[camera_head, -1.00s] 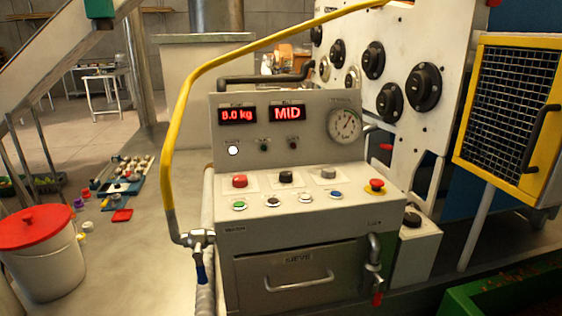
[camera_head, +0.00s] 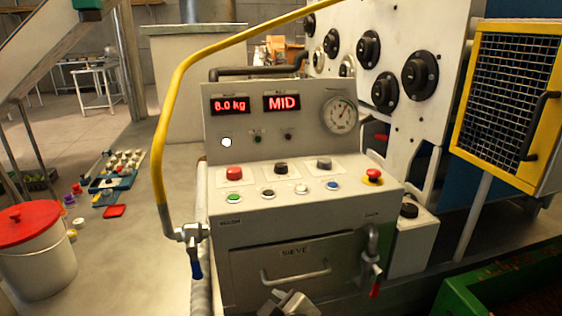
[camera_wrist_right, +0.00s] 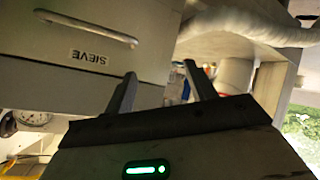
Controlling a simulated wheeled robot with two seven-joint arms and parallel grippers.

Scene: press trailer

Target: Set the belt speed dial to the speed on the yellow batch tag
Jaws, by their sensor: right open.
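The grey control console stands in the middle of the head view. It carries red, black and grey knobs; the red knob (camera_head: 234,173), black knob (camera_head: 281,168) and grey knob (camera_head: 324,164) sit in a row. I cannot tell which is the belt speed dial. One red display (camera_head: 282,102) reads MID and another display (camera_head: 230,104) reads 8.0 kg. I cannot make out a yellow batch tag. My right gripper (camera_head: 290,302) is at the bottom edge, in front of the SIEVE drawer; in the wrist view (camera_wrist_right: 163,82) its fingers are apart and empty. My left gripper is out of view.
A drawer handle (camera_head: 295,274), red-handled valve (camera_head: 374,275) and emergency stop (camera_head: 373,175) are on the console. A yellow pipe (camera_head: 172,110) arches over its left. A white panel with several black dials (camera_head: 420,76) stands behind, beside a yellow mesh guard (camera_head: 510,90). A lidded bucket (camera_head: 35,250) stands left.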

